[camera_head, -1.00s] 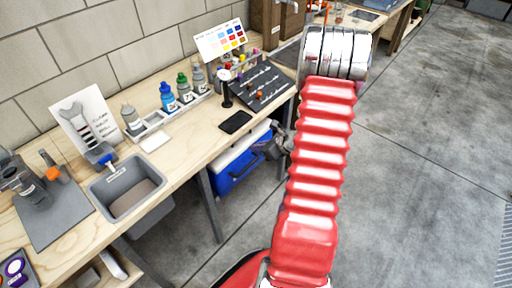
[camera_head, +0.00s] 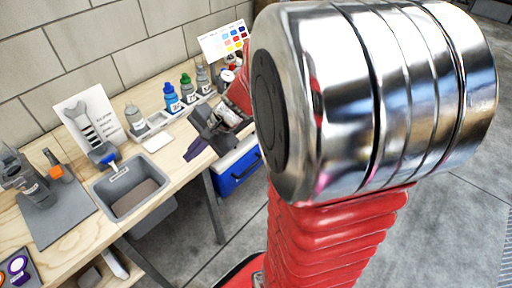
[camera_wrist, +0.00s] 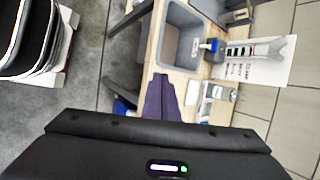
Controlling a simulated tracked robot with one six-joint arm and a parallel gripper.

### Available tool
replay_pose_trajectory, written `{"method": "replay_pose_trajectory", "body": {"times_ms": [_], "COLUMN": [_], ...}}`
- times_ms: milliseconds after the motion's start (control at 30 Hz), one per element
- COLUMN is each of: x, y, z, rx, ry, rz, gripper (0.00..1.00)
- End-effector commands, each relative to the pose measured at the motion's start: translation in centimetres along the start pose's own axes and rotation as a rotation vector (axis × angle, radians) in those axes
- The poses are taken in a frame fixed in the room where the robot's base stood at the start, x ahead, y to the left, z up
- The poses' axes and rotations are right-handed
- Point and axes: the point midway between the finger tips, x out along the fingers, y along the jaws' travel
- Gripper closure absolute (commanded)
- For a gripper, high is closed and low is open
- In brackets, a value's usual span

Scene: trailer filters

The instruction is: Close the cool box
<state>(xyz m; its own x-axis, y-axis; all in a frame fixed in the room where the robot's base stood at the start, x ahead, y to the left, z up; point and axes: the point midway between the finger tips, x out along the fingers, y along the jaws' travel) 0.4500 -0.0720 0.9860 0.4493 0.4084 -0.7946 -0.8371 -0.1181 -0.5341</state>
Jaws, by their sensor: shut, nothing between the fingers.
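The cool box (camera_head: 240,172) stands on the floor under the bench, with a blue body and a white upper part. My arm and gripper hide much of its top in the body view, so I cannot tell how its lid sits. A small blue patch of it shows at the lower left of the wrist view (camera_wrist: 122,107). My gripper (camera_head: 194,150) is shut and empty, above the bench's front edge, higher than the cool box and to its left in the picture. Its dark purple fingers also show in the wrist view (camera_wrist: 158,84).
The wooden bench (camera_head: 95,225) holds a grey sink basin (camera_head: 125,198), bottles (camera_head: 171,97) in a rack and a wrench card (camera_head: 93,122). A bench leg (camera_head: 214,208) stands left of the cool box. Open concrete floor (camera_head: 460,215) lies to the right.

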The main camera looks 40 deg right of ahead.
Motion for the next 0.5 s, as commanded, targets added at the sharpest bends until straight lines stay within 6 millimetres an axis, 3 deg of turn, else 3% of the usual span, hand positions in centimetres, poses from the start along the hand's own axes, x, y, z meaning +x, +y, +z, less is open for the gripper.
{"method": "replay_pose_trajectory", "body": {"times_ms": [33,200,500], "x": [-0.5,-2.1,-5.4], "y": [0.0,0.9,3.1], "z": [1.5,5.5,10.5], "rx": [-0.077,-0.328,-0.756], "ry": [0.004,0.024,0.088], "rz": [0.018,0.090,0.202], "gripper": [1.00,1.00,1.00]}}
